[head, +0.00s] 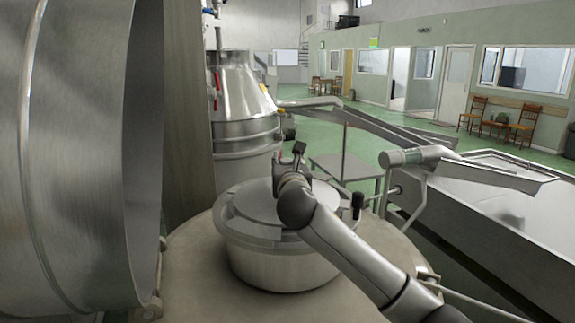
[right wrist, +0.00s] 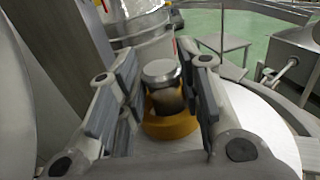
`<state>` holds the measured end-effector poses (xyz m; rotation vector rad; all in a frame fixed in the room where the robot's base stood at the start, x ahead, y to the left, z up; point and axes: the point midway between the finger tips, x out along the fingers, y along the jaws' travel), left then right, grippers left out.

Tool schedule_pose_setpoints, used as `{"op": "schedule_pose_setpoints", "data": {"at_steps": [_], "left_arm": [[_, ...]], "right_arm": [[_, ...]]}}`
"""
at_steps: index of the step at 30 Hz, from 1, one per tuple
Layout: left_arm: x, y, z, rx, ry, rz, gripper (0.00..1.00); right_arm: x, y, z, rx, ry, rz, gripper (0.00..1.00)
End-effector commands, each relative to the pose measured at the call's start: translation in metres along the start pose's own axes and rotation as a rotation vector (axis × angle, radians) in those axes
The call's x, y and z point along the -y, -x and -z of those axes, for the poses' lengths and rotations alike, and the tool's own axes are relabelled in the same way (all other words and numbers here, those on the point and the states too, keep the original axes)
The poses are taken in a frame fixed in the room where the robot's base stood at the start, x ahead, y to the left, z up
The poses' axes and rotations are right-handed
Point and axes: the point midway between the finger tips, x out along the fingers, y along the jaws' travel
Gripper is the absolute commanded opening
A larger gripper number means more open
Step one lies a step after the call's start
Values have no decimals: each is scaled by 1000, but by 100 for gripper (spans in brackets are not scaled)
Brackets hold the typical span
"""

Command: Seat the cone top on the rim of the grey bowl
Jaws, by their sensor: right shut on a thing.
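The grey bowl (head: 278,268) stands on the broad tan vessel top in the lower middle of the head view. The cone top (head: 250,203), a pale grey round cover, lies over the bowl's mouth. I cannot tell whether it rests fully on the rim, as my arm covers its right part. My right gripper (head: 287,178) is over the cone top. In the right wrist view its fingers are on either side of a knob (right wrist: 163,90) with a silver cap and an orange base, and it is shut on it. The cone top's pale surface (right wrist: 262,128) spreads below. My left gripper is out of view.
A large steel drum (head: 75,150) and a post (head: 185,110) stand close on the left. A steel cone-shouldered tank (head: 245,95) is behind the bowl. A steel trough (head: 510,205) and pipes (head: 420,155) are on the right. Green floor lies open farther back.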

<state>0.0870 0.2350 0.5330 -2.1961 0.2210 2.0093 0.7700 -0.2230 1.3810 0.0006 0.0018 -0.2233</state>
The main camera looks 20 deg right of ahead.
Motion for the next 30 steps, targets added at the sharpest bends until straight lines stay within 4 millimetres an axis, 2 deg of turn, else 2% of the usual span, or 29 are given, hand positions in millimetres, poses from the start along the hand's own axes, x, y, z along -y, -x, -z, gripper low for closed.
{"op": "schedule_pose_setpoints", "data": {"at_steps": [1, 20, 21, 26, 30], "left_arm": [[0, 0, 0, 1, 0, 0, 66], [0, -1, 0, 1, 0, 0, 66], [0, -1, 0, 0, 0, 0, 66], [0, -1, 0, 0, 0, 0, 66], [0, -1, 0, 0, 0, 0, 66]], "right_arm": [[0, 1, -6, 12, -2, -2, 0], [0, 1, 2, 11, -2, -2, 0], [0, 1, 1, 12, -2, -2, 37], [0, 0, 4, 7, -1, -1, 58], [0, 0, 5, 4, -1, -1, 58]]}}
